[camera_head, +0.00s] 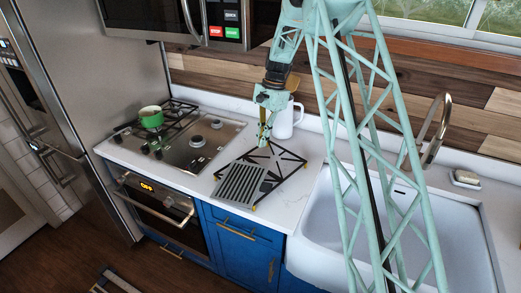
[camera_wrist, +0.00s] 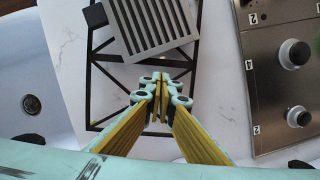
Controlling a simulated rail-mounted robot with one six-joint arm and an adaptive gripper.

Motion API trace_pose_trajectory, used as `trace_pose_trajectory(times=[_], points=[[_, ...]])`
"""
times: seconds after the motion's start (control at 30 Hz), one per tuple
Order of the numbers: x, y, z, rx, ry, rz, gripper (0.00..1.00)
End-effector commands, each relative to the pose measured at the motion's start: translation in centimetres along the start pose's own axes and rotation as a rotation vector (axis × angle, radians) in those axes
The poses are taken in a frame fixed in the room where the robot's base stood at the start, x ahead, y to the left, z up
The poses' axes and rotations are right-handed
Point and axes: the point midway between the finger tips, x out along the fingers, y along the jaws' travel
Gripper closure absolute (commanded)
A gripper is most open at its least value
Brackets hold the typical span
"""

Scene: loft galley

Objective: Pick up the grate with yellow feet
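The grate (camera_head: 288,153) is a flat black open frame lying on the white counter between the stove and the sink. Small yellow feet show at its near corners in the head view. In the wrist view its black bars (camera_wrist: 90,80) run to the left of and beyond my fingers. A grey slatted panel with a dark handle (camera_head: 240,184) lies over the near part of the grate; it also shows in the wrist view (camera_wrist: 152,28). My gripper (camera_head: 264,140) points down over the far part of the grate. Its yellow-lined fingers (camera_wrist: 160,108) are together, with nothing visible between them.
A white pitcher (camera_head: 287,120) stands close behind my gripper. The steel cooktop (camera_head: 205,139) with knobs is at left, with a green pot (camera_head: 151,117) on its burner. The white sink (camera_head: 325,225) is at right. Bare counter lies around the grate.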

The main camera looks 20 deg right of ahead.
Motion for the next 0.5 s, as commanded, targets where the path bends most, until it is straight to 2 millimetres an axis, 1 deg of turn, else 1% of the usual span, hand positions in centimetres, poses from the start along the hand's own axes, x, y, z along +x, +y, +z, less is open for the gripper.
trace_pose_trajectory(times=[0.1, 0.23, 0.33, 0.5], points=[[-1.5, 0.0, 0.0, 0.0, 0.0, 0.0, 1.0], [-2.8, 0.0, 0.0, -0.001, 0.0, 0.0, 1.0], [-3.4, 0.0, 0.0, -0.001, 0.0, 0.0, 1.0], [-3.7, 0.0, 0.0, -0.001, 0.0, 0.001, 1.0]])
